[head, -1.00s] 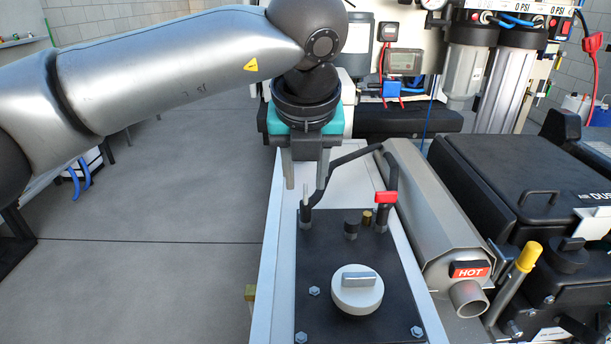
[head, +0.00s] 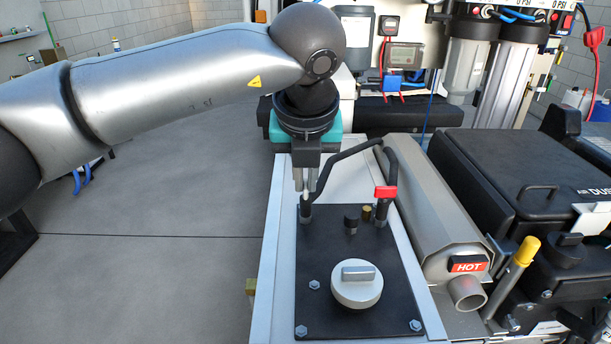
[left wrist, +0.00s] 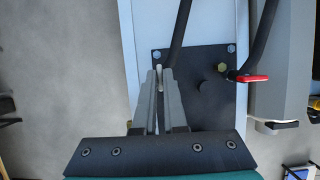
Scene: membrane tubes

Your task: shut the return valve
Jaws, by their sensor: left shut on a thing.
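A black panel (head: 328,260) carries two valves with black hoses. The left valve (head: 305,212) has a thin pale lever (head: 305,197) standing along its hose. The right valve (head: 385,205) has a red handle (head: 386,192) lying crosswise. No label shows which is the return valve. My left gripper (head: 305,185) is shut on the pale lever. In the left wrist view, the fingers (left wrist: 159,82) close around the lever, whose tip (left wrist: 158,71) shows between them. The red handle (left wrist: 252,78) is apart from the fingers, to their right. My right gripper is not in view.
A pale round knob (head: 357,290) sits on the near part of the panel. A grey housing marked HOT (head: 468,266) and a yellow-tipped lever (head: 528,251) lie to the right. Black hoses (head: 335,170) arch close beside the gripper. Open floor (head: 160,270) lies left.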

